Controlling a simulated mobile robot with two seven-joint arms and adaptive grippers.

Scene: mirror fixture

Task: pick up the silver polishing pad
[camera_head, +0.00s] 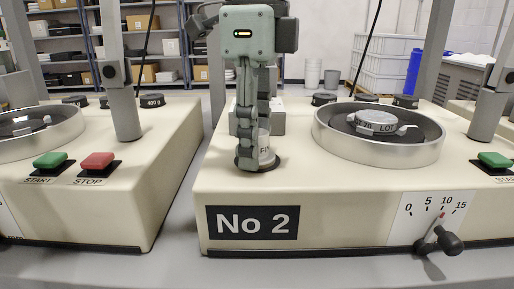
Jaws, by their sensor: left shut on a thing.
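My left gripper (252,158) points straight down at the front left of the top of the machine marked No 2. Its fingers are shut on a small silver-white round piece (265,150) with dark lettering, partly hidden by the fingers. A dark round base (259,166) shows under that piece, at the machine top; I cannot tell whether the piece touches it. A silver disc with lettering (376,121) sits in the dark round dish to the right, apart from the gripper. I cannot make out a pad label on either. My right gripper is not in view.
The dish's raised metal rim (380,152) stands right of the gripper. Behind the gripper is a grey block (275,122). A grey post (122,105) and green and red buttons (98,161) are on the left machine. A gap separates the machines.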

